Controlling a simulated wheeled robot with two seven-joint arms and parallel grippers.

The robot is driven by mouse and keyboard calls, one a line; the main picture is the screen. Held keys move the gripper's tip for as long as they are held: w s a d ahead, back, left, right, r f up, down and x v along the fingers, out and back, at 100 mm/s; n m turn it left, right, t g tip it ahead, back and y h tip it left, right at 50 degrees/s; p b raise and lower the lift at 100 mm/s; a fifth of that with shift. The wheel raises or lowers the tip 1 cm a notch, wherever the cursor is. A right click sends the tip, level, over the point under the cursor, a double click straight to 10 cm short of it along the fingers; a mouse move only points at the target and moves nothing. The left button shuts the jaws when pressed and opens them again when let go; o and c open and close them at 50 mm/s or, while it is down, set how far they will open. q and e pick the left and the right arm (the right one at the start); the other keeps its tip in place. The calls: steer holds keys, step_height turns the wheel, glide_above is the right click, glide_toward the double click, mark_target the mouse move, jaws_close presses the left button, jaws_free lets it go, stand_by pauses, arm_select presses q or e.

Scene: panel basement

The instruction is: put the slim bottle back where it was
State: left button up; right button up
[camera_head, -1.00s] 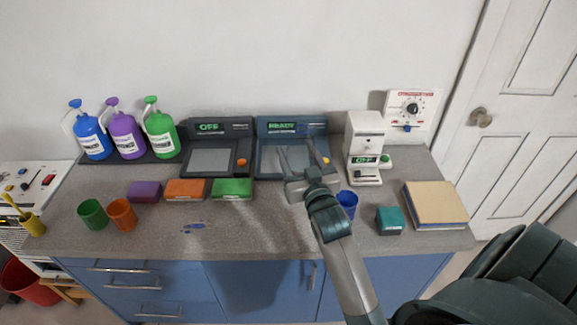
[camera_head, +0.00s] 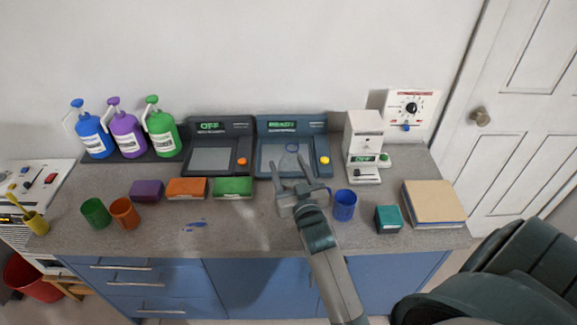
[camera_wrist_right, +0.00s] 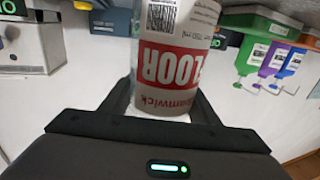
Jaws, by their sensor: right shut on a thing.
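A clear bottle with a white and red label reading "FLOOR" (camera_wrist_right: 172,62) is between the fingers of my right gripper in the right wrist view, its label upside down in that picture. My right gripper (camera_head: 288,164) is shut on this bottle, above the counter in front of the dark "READY" device (camera_head: 268,162). In the head view the bottle is hard to make out; only a faint round outline shows beyond the fingers. Its ends are cut off or hidden in the wrist view. My left gripper is not in view.
Blue, purple and green pump bottles (camera_head: 160,127) stand at the back left. A blue cup (camera_head: 344,206) is close right of my gripper, with a teal box (camera_head: 388,219) beyond. A green box (camera_head: 232,187) lies left. A white device (camera_head: 362,142) stands behind the cup.

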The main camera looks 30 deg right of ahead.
steer(key=shift+f, duration=0.2)
steer(key=o, duration=1.2)
steer(key=shift+c, duration=0.2)
steer(key=shift+r, duration=0.1)
